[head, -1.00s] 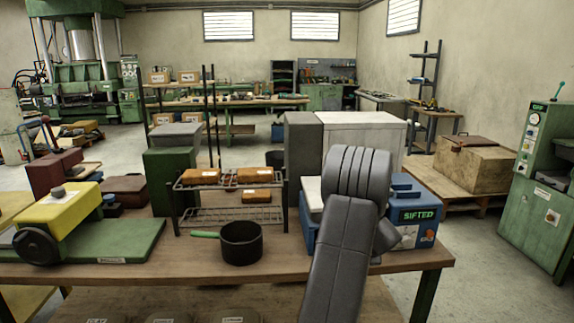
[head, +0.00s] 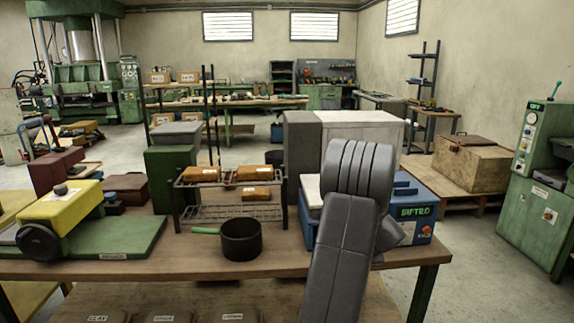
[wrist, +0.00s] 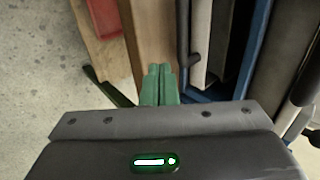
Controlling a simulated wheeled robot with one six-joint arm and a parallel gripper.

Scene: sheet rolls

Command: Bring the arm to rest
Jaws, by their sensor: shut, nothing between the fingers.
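My gripper (wrist: 160,70) shows in the wrist view with its two green fingers pressed together and nothing between them. It points down past a wooden edge (wrist: 153,35), with a blue frame (wrist: 251,50) to its right and floor to its left. In the head view my grey arm rises in front of the workbench (head: 160,262), bent at the top. The gripper itself is hidden behind the arm there.
The bench holds a dark pot (head: 241,240) with a green handle, a wire rack (head: 232,212) with orange-brown blocks, a yellow-and-green device (head: 62,207) and a blue box marked SIFTED (head: 415,212). A green machine (head: 540,190) stands at right, with open floor before it.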

